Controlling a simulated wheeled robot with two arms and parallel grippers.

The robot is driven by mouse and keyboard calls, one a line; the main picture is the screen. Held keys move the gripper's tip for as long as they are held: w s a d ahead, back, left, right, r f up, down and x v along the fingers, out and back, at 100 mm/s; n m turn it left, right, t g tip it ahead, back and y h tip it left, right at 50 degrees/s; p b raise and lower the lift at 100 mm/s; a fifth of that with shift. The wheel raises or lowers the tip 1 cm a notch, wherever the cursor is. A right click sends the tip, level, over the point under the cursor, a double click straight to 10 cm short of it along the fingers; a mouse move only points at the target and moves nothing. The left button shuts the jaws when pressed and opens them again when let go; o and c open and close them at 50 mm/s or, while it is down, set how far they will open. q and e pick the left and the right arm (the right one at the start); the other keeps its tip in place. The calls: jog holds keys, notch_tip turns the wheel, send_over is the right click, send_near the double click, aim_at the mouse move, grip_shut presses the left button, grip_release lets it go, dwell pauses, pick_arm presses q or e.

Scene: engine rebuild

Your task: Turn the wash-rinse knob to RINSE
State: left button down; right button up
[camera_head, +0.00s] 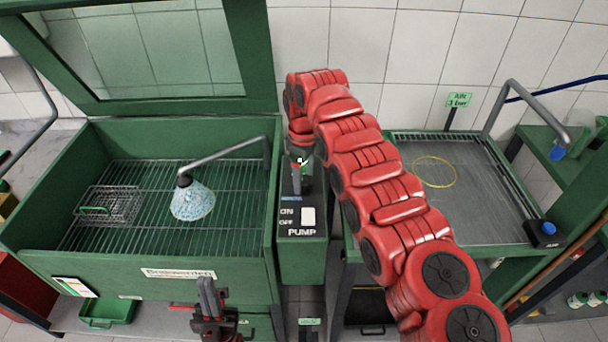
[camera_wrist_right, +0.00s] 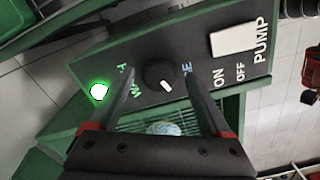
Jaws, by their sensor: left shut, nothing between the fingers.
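The black wash-rinse knob (camera_wrist_right: 158,75) sits on the dark control panel (camera_wrist_right: 205,77) in the right wrist view. Its white mark points down and slightly right in that picture. The partly hidden WASH label is on the knob's left; the blue label on its right, ending in "SE", is partly covered by a finger. My right gripper (camera_wrist_right: 157,69) is open, one finger on each side of the knob; contact is not visible. In the head view my right gripper (camera_head: 300,162) hides the knob. My left gripper (camera_head: 207,285) is shut and empty in front of the wash basin.
A white PUMP switch (camera_head: 308,216) is beside the knob. A green lamp (camera_wrist_right: 99,91) glows on the panel. The green basin (camera_head: 190,250) holds a wire basket (camera_head: 108,205) and a spray (camera_head: 192,201). A tray table (camera_head: 470,210) with a yellow ring (camera_head: 435,171) is right.

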aim_at(303, 179)
jog(key=shift+r, duration=0.15)
jog(key=shift+r, duration=0.3)
jog(key=r+p, duration=0.1)
jog(key=r, duration=0.2)
jog(key=r+p, duration=0.1)
jog(key=r, duration=0.2)
jog(key=shift+a+p, duration=0.2)
jog(key=shift+p, duration=0.15)
notch_tip(303, 179, up, 11)
jog(key=p, duration=1.1)
jog(key=shift+d+f, duration=0.2)
